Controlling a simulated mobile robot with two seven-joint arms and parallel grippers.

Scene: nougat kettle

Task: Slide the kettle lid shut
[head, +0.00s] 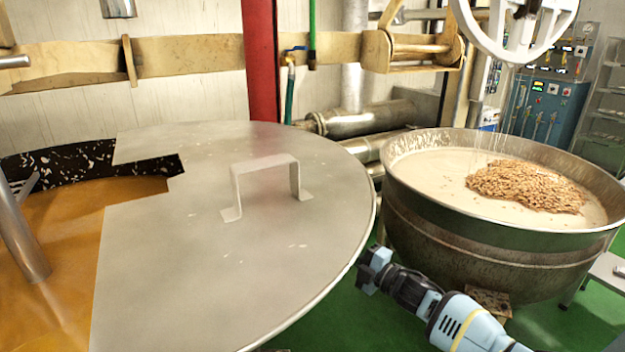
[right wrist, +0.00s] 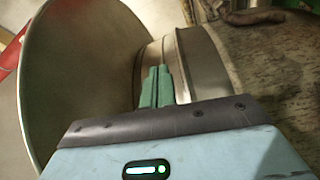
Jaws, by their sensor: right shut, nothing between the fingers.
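The kettle lid (head: 200,270) is a large flat metal sheet with a rounded right edge and a notch cut at its left. A raised bracket handle (head: 265,165) stands on it. The lid covers the right part of the kettle (head: 80,160); the left part is open, showing orange-brown contents. My right gripper (head: 368,270) is beside and just outside the lid's right edge, apart from the handle. Its green fingers are together and empty in the right wrist view (right wrist: 157,86), near curved metal surfaces; contact cannot be told. My left gripper is not in view.
A second round kettle (head: 440,245) with pale contents and a brown heap stands at the right. A red post (head: 262,60) and pipes (head: 365,118) are behind the lid. A metal shaft (head: 20,235) rises at the left. Green floor (head: 345,315) shows between the kettles.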

